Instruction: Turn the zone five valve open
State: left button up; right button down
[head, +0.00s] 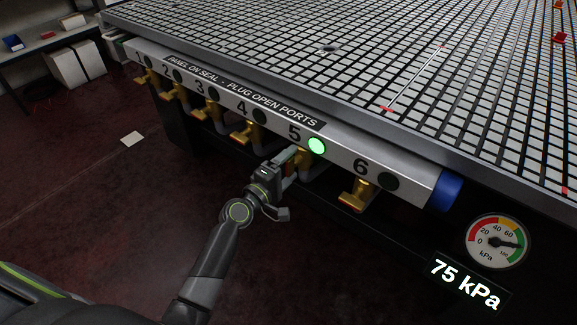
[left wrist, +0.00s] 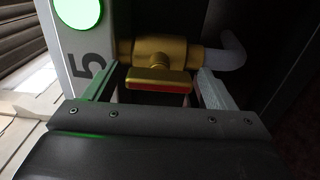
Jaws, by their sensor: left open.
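The zone five valve is a brass body (left wrist: 160,52) with a flat yellow handle (left wrist: 157,76) that has a red edge. In the head view the valve (head: 304,156) sits under the number 5 and is partly hidden by my left gripper (head: 287,160). The round lamp (head: 317,145) beside the 5 glows green. In the left wrist view my left gripper (left wrist: 155,88) is open, with one finger on each side of the handle. Whether the fingers touch it I cannot tell. My right gripper is not in view.
Other brass valves hang along the rail (head: 225,93), with zone six's (head: 357,195) to the right and zone four's (head: 250,137) to the left. Lamp 6 (head: 388,181) is dark. A gauge (head: 498,241) and display (head: 467,284) read 75 kPa. The grid table (head: 330,75) overhangs the rail.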

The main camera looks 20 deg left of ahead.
pick_arm(q)
jog(key=shift+s, duration=0.15)
jog(key=b+v, duration=0.2)
jog(key=v, duration=1.5)
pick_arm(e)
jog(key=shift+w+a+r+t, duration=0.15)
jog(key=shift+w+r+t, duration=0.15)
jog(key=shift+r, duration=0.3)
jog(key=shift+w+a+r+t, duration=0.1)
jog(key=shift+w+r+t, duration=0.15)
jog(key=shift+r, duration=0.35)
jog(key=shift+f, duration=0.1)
